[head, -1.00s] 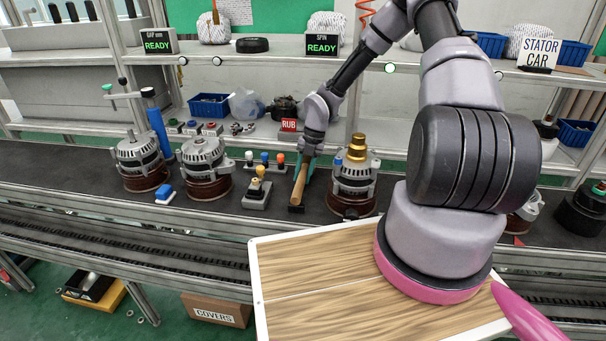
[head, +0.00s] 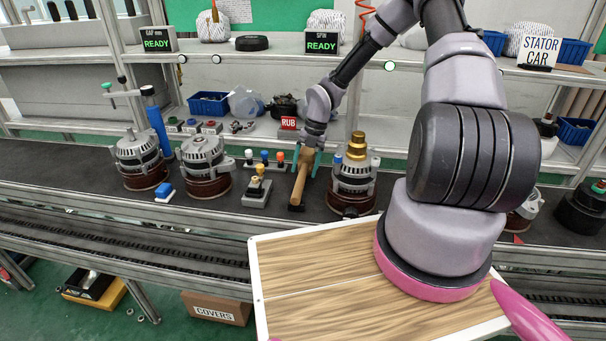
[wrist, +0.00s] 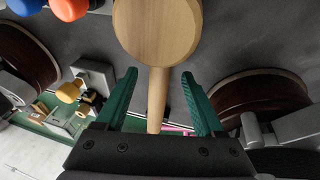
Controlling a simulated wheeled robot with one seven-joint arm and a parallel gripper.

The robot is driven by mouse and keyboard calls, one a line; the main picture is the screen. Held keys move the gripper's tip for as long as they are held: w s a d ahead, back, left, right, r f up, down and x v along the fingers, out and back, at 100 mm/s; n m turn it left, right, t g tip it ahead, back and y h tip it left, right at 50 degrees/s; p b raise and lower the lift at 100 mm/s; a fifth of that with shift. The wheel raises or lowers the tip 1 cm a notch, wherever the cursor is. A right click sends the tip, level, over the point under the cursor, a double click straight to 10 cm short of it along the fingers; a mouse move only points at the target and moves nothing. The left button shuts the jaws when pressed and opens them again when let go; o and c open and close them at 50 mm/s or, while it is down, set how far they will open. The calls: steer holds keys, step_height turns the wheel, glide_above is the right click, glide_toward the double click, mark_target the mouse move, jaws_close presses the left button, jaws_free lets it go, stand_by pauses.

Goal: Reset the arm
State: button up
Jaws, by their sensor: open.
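My gripper (head: 305,160) is over the dark conveyor belt, its green fingers spread apart. In the wrist view the open gripper (wrist: 160,108) has a gap on each side of a wooden tool's narrow end. In the wrist view the wooden tool (wrist: 158,30) has a wide rounded part and a thin stem reaching between the fingers. My arm reaches in from the right side of the head view.
An alternator (head: 352,182) with a brass-coloured top stands close right of my gripper. A grey block with a yellow knob (head: 257,188) and a row of coloured knobs (head: 264,162) stand to the left. Two more alternators (head: 205,165) (head: 141,160) stand further left. A RUB sign (head: 289,123) is behind.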

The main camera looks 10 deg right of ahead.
steer(key=s+d+r+m+t+h, duration=0.1)
steer(key=s+d+r+m, duration=0.15)
steer(key=r+m, duration=0.6)
steer(key=s+d+r+m+t+h, duration=0.1)
steer(key=s+d+r+m+h, duration=0.2)
steer(key=r, duration=1)
steer(key=s+d+r+m+t, duration=0.1)
steer(key=s+r+m, duration=0.2)
steer(key=r+m, duration=0.6)
steer(key=s+a+r+m+t+y, duration=0.1)
steer(key=s+r+m+t, duration=0.4)
steer(key=s+r+m, duration=1)
steer(key=shift+s+a+r+t+y, duration=0.25)
steer(key=shift+s+t+y, duration=0.2)
steer(key=shift+y, duration=0.45)
